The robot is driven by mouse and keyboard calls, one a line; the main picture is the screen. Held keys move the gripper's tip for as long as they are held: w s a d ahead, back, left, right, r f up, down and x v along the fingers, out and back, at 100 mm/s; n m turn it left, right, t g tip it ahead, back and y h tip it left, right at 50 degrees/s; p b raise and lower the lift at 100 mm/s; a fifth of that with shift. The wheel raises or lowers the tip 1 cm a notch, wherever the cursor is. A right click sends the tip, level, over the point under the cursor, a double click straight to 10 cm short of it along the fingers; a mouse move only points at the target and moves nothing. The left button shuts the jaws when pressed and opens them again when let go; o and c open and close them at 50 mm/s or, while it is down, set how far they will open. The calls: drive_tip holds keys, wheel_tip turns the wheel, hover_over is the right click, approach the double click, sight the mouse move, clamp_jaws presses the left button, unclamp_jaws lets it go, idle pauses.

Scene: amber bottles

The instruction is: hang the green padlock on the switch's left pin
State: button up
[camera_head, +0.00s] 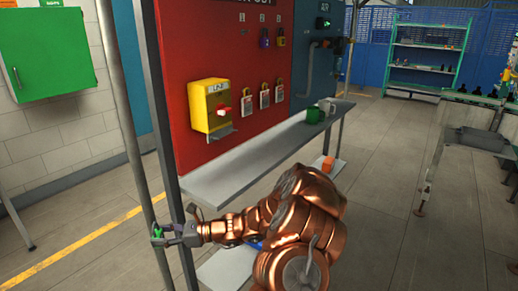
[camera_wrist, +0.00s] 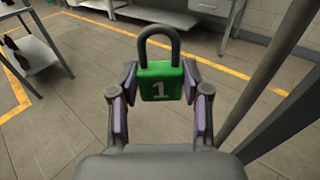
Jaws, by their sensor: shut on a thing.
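The green padlock (camera_wrist: 161,82) has a white "1" on its face and a dark shackle pointing up in the wrist view. My gripper (camera_wrist: 161,88) is shut on its body from both sides. In the head view my gripper (camera_head: 162,237) is at the lower left beside a grey post, with a bit of the green padlock (camera_head: 157,233) showing. The yellow switch (camera_head: 210,106) with a red handle is on the red board, above and to the right of my gripper. Its pins are too small to tell apart.
A grey shelf (camera_head: 225,178) runs along the red board (camera_head: 185,45), with a green mug (camera_head: 313,115) and a pale mug (camera_head: 328,106) on it. Grey upright posts (camera_head: 128,125) stand close to my gripper. Several tagged padlocks hang right of the switch.

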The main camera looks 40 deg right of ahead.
drive_tip(key=s+d+r+m+t+h+p, duration=0.2)
drive_tip(key=d+r+m+h+p, duration=0.25)
drive_tip(key=d+r, duration=0.75)
drive_tip(key=s+d+r+m+t+h+p, duration=0.15)
drive_tip(key=d+r+m+h+p, duration=0.4)
drive_tip(key=d, duration=1.05)
drive_tip(key=w+a+n+b, duration=0.1)
drive_tip(key=w+n+b, duration=0.1)
drive_tip(key=w, duration=0.7)
drive_tip(key=shift+w+a+r+t+b, duration=0.2)
drive_tip(key=shift+a+r+t+b, duration=0.2)
drive_tip(key=shift+b, duration=0.1)
drive_tip(key=shift+f, duration=0.1)
drive_tip(key=o, duration=1.4)
drive_tip(key=shift+s, duration=0.15)
